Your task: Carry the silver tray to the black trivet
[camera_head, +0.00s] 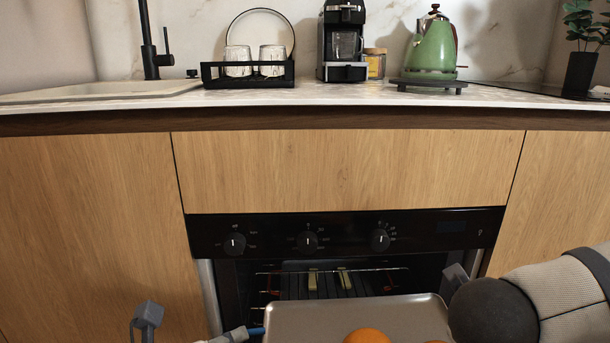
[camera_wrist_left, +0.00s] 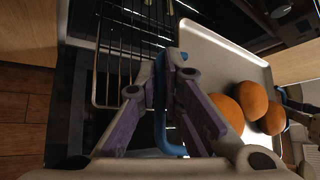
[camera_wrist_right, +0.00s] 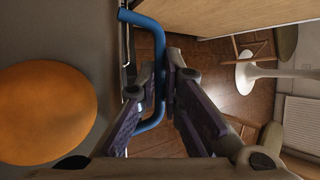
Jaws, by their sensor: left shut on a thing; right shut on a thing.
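The silver tray (camera_head: 300,318) is at the bottom of the head view, in front of the oven, with orange-brown round items (camera_head: 367,336) on it. The left wrist view shows the tray (camera_wrist_left: 212,55) with several of these items at its near end. My left gripper (camera_wrist_left: 170,62) is shut on a blue handle (camera_wrist_left: 160,115) at one side. My right gripper (camera_wrist_right: 160,75) is shut on the other blue handle (camera_wrist_right: 157,40). A dark, low stand (camera_head: 430,84) lies under the green kettle; I cannot tell whether it is the black trivet.
The oven (camera_head: 345,232) is open, with a wire rack (camera_head: 390,269) inside behind the tray. The counter (camera_head: 340,97) above carries a dish rack (camera_head: 247,76), a coffee machine (camera_head: 343,45), the kettle (camera_head: 433,48) and a plant (camera_head: 582,60). Counter space in front of them is narrow.

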